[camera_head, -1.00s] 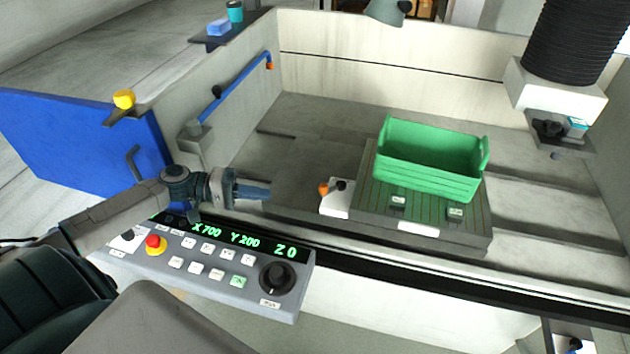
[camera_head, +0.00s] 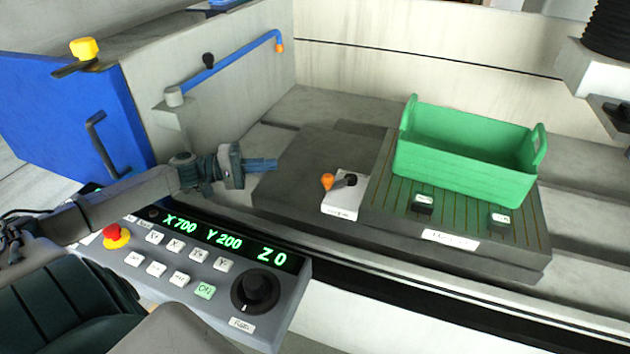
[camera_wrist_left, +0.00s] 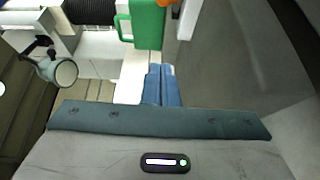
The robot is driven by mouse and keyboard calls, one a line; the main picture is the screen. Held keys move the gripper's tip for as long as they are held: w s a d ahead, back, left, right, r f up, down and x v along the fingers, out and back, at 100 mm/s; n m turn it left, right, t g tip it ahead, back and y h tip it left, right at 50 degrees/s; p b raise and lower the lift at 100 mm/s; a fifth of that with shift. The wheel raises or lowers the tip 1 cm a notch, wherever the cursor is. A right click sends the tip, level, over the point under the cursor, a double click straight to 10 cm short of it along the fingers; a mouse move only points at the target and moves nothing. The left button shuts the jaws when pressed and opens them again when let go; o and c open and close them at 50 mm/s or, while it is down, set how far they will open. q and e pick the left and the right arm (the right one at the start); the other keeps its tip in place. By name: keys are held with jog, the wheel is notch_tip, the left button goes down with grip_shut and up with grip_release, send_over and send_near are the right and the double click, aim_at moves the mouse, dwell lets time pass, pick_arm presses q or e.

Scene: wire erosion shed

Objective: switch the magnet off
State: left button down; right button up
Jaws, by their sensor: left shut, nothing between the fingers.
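The magnet (camera_head: 465,245) is a dark, flat block with a striped top, lying in the machine bed. At its left end is a white plate (camera_head: 342,206) with a small lever that has an orange knob (camera_head: 327,181) and a dark pivot. The knob points left. My left gripper (camera_head: 274,164) is to the left of the knob, apart from it, with its blue fingers shut and empty. The blue fingers (camera_wrist_left: 162,84) also show in the left wrist view. My right gripper is not in view.
A green crate (camera_head: 465,165) stands on the magnet, with two small dark blocks (camera_head: 423,203) in front of it. A control panel (camera_head: 290,295) with buttons and a red stop knob (camera_head: 116,237) is below my left arm. A blue pipe (camera_head: 235,66) runs along the left wall.

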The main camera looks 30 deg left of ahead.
aim_at(340, 179)
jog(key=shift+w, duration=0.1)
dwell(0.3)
